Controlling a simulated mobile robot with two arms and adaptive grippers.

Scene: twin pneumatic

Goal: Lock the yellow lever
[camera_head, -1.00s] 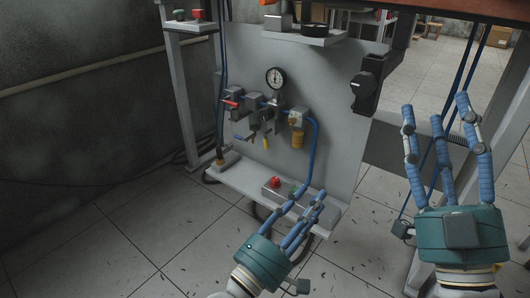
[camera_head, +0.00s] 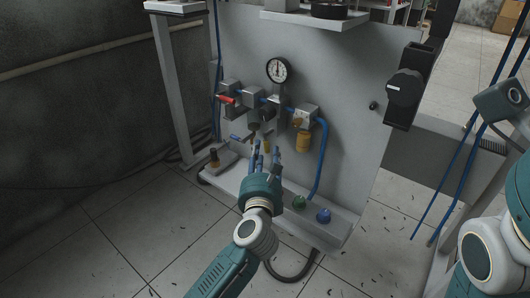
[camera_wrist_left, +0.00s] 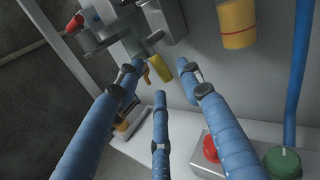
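The yellow lever (camera_head: 266,146) hangs below the grey valve fittings in the middle of the panel. In the left wrist view a yellow rod-like part (camera_wrist_left: 160,68), apparently this lever, shows ahead between the fingers, with a small orange-yellow piece beside it. My left gripper (camera_head: 265,150) is in front of the panel, just below and partly over the lever. Its three blue fingers (camera_wrist_left: 162,85) are spread and empty, and I see no clear contact. My right arm is at the right edge; its fingers are out of view.
A red lever (camera_head: 228,99), a gauge (camera_head: 277,70) and an amber bowl (camera_head: 303,143) are close around. The lower shelf carries a green knob (camera_head: 299,202), a blue knob (camera_head: 323,215) and a red button (camera_wrist_left: 210,148). A blue hose (camera_head: 322,155) runs down at right.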

